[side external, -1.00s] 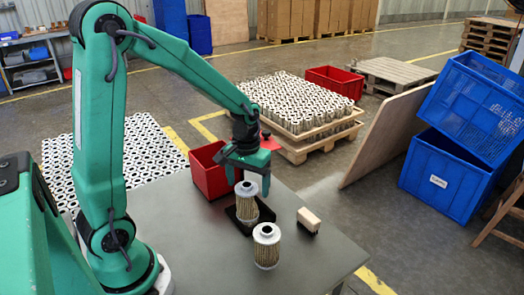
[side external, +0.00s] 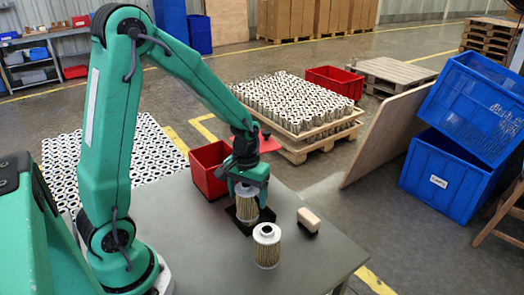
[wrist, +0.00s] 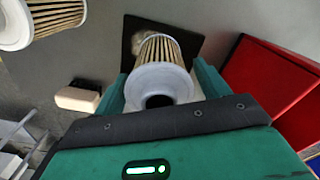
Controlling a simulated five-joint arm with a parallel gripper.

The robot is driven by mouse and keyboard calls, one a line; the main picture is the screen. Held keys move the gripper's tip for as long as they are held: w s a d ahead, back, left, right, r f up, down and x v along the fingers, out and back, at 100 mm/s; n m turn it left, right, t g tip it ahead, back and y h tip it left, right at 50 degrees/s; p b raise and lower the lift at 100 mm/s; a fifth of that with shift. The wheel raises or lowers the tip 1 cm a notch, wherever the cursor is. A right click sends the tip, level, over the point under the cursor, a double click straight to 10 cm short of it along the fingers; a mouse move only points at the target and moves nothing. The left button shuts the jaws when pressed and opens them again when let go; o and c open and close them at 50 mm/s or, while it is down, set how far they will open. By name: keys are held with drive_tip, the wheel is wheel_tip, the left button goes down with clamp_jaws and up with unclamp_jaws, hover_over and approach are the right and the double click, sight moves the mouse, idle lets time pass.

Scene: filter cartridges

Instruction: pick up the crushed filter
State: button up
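A pleated filter with a grey end cap (side external: 247,207) stands on a black square pad (side external: 240,221) on the table. In the wrist view its cap (wrist: 160,84) and tan pleats lie between my fingers; I cannot clearly see a dent in it. My gripper (side external: 247,190) is lowered around its top, with one finger on each side, and looks open, though the gaps are narrow. A second filter (side external: 267,246) stands upright on bare table in front of the pad, apart from my gripper. It shows partly in the wrist view (wrist: 45,14).
A red bin (side external: 208,172) stands close behind the pad, to its left. A brush with a pale block (side external: 309,220) lies to the right. The table's front middle (side external: 215,262) is clear.

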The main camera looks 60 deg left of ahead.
drive_tip(key=c, duration=0.8)
drive_tip(key=shift+r, duration=0.1)
drive_tip(key=shift+r, duration=4.95)
drive_tip(key=shift+a, duration=0.1)
